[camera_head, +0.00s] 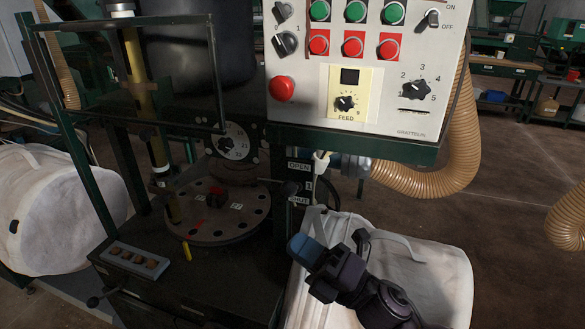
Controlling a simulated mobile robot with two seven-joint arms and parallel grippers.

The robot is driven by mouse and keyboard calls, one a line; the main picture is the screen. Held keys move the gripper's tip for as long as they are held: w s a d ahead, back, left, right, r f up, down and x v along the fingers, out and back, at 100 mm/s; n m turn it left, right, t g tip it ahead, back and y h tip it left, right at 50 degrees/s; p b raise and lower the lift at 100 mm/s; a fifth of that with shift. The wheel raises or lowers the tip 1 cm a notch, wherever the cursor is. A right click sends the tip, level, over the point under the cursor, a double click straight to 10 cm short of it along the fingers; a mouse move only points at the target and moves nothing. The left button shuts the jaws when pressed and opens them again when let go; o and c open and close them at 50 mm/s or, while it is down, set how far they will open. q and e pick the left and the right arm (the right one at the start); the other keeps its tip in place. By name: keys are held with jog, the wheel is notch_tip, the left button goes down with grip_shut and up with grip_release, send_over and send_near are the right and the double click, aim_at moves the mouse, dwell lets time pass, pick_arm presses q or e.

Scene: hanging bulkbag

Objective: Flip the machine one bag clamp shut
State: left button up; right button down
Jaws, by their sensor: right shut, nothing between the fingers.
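The machine with the control panel (375,70) fills the middle of the head view. OPEN (299,166) and SHUT (299,200) labels are on its dark post, below the panel's left part. A dark lever with a rounded end (290,187) shows beside them, nearer SHUT in height; its exact position is hard to tell. A white bulk bag (425,275) is under the machine at the right. My right gripper (306,249) is shut and empty, in front of the bag and below the SHUT label, apart from the label. My left gripper is out of view.
A round plate with holes (215,215) sits on the dark machine base left of my gripper. A tan ribbed hose (450,150) curves at the right. Another white bag (55,215) is at the far left. Brown floor (510,230) is open at the right.

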jog(key=s+a+r+n+g+y, duration=0.15)
jog(key=a+r+n+g, duration=0.3)
jog(key=n+g, duration=0.55)
jog(key=n+t+h+p, duration=0.3)
jog(key=n+t+h, duration=0.2)
jog(key=n+h, duration=1.85)
send_near(292, 184)
notch_tip(292, 184, up, 3)
jog(key=y, duration=0.1)
jog(key=shift+d, duration=0.45)
jog(key=shift+f, duration=0.1)
jog(key=x, duration=0.8)
jog(key=shift+w+f+b, duration=0.2)
jog(key=shift+f+b, duration=0.05)
jog(key=shift+b, duration=0.05)
jog(key=shift+w+f, duration=0.3)
jog(key=shift+f, duration=0.3)
